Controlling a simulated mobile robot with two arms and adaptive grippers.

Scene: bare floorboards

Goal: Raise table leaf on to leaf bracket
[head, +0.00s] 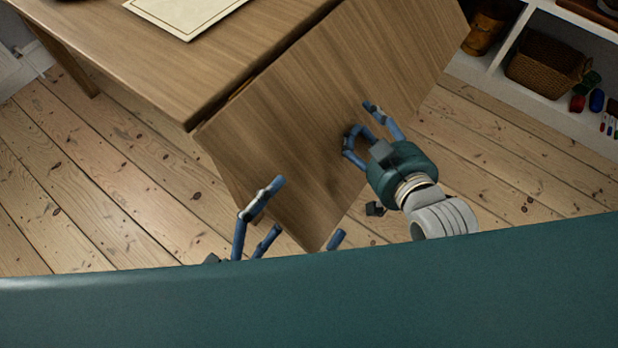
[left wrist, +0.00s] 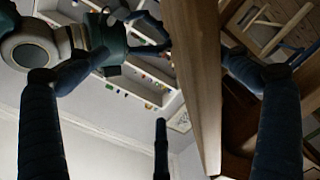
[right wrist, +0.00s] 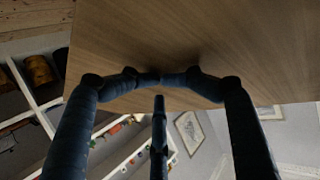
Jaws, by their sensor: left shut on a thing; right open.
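The table leaf (head: 310,120) is a wooden panel along the edge of the table (head: 215,65). It slopes down and away from the tabletop, with its lower corner nearest me. My left gripper (head: 290,217) is shut on the leaf near this lower corner. In the left wrist view the leaf's edge (left wrist: 195,80) runs between its fingers. My right gripper (head: 371,122) is open, its fingers against or very near the leaf's face. The leaf also fills the upper part of the right wrist view (right wrist: 190,40). I cannot make out the leaf bracket.
A white shelf unit with a wicker basket (head: 545,68) and small coloured items stands at the far right. A pale sheet (head: 190,12) lies on the tabletop. Bare floorboards (head: 110,190) are clear left of the leaf.

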